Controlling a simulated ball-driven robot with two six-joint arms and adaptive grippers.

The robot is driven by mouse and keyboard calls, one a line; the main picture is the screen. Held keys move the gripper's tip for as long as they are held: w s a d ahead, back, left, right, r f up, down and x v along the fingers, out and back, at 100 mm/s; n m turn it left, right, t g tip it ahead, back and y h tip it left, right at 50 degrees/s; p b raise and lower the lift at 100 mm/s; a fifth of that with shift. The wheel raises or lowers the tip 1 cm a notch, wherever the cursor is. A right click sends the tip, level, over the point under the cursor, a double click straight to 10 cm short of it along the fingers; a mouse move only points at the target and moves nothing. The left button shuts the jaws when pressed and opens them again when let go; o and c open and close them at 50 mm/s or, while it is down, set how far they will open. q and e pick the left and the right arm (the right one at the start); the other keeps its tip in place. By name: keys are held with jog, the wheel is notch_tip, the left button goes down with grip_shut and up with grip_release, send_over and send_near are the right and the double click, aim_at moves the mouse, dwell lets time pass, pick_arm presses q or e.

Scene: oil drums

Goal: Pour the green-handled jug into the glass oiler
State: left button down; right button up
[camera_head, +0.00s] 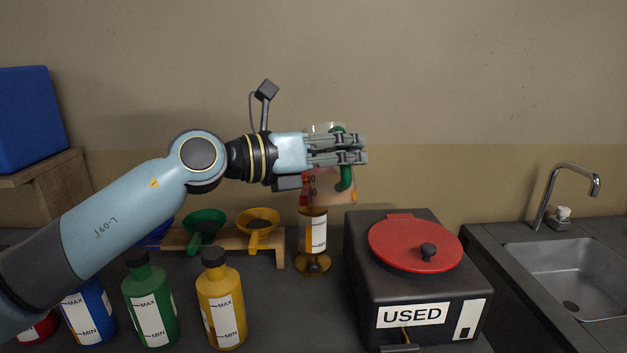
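The green-handled jug (325,192) is clear with dark level marks and pinkish or amber contents. It hangs in the air, looks close to upright, and its middle is hidden behind my gripper. My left gripper (352,149) is shut around its green handle. The glass oiler (317,235), with a white label and a brass-coloured base, stands on the counter directly below the jug in the picture. The jug's lower edge overlaps the oiler's top; I cannot tell the gap in depth. My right gripper is not in view.
A black USED box (418,285) with a red lid (415,245) stands right of the oiler. A wooden rack (281,244) holds a green funnel (204,222) and yellow funnel (258,222). Several bottles, including a yellow one (221,300), stand in front. A sink (575,275) is far right.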

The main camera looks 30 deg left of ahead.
pick_arm(q)
jog(key=shift+s+f+b, duration=0.1)
jog(key=shift+f+b, duration=0.2)
jog(key=shift+f, duration=0.15)
jog(key=s+d+f+m+b, duration=0.3)
jog(key=f+m+b, duration=0.2)
jog(key=f+b, duration=0.45)
notch_tip(320, 180, up, 8)
jog(key=p, duration=0.5)
jog(key=shift+f+t, duration=0.15)
jog(key=shift+t, duration=0.25)
jog(key=shift+f, duration=0.1)
